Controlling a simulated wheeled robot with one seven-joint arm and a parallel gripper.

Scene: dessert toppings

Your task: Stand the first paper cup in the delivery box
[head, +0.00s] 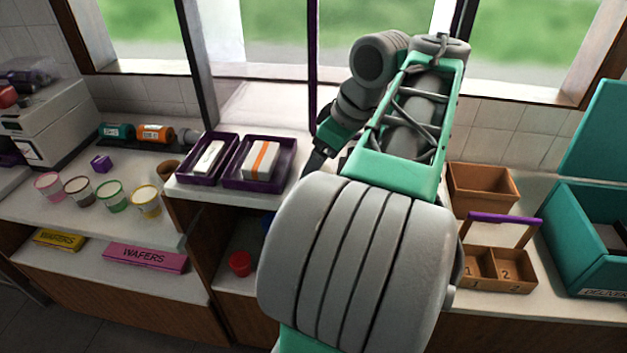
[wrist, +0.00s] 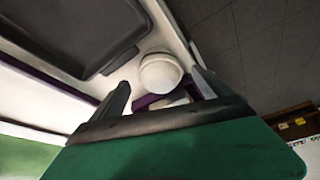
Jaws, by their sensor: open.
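In the wrist view, a white round object (wrist: 160,72), which looks like a paper cup or its lid, stands on a pale surface. My gripper (wrist: 158,88) is open, with one dark finger on either side of this object in the picture. I cannot tell whether the fingers touch it or how far off it is. In the head view my own arm hides this object and most of my gripper. The teal delivery box (head: 588,278) stands open at the far right of the counter, with its lid raised. Something dark shows inside it.
A wooden caddy (head: 513,285) marked 1 and 2, with a purple handle, stands left of the delivery box. A brown wooden box (head: 482,190) is behind it. Purple trays (head: 283,180) hold packages. Several rimmed cups (head: 113,197) stand at left. A dark tray (wrist: 75,40) shows nearby.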

